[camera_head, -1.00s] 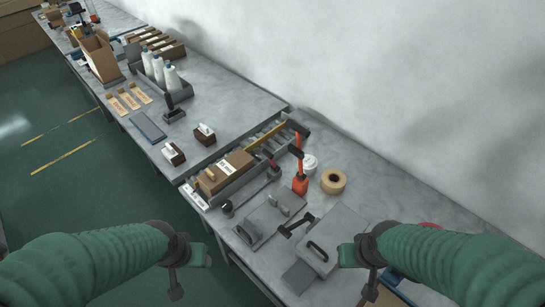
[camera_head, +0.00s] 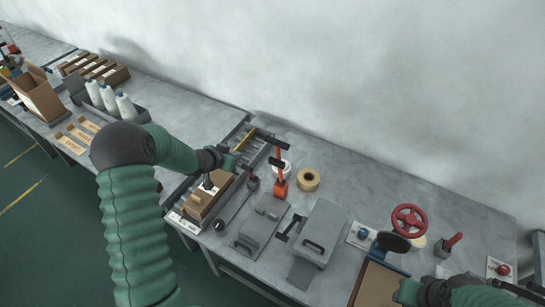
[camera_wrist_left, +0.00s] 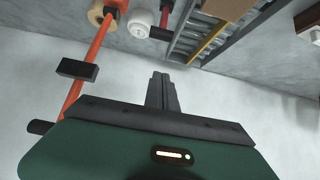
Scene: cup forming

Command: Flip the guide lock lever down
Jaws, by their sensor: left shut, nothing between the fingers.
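An orange upright lever (camera_head: 280,172) with black crosspieces stands on the bench just right of the roller conveyor. It points up. In the left wrist view the orange lever (camera_wrist_left: 88,62) shows at the left, with a black block on it. I cannot tell for certain that this is the guide lock lever. My left gripper (camera_head: 230,160) is over the conveyor, left of the orange lever and apart from it. In the wrist view its fingers (camera_wrist_left: 161,82) are shut and empty. My right gripper (camera_head: 408,291) is low at the right, its jaws unclear.
A cardboard box (camera_head: 203,205) sits on the conveyor, partly under my left wrist. A yellow rail (camera_head: 246,139) crosses the rollers. A tape roll (camera_head: 308,180) and a white round item lie by the orange lever. Grey plates (camera_head: 262,225) and a red handwheel (camera_head: 409,220) stand to the right.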

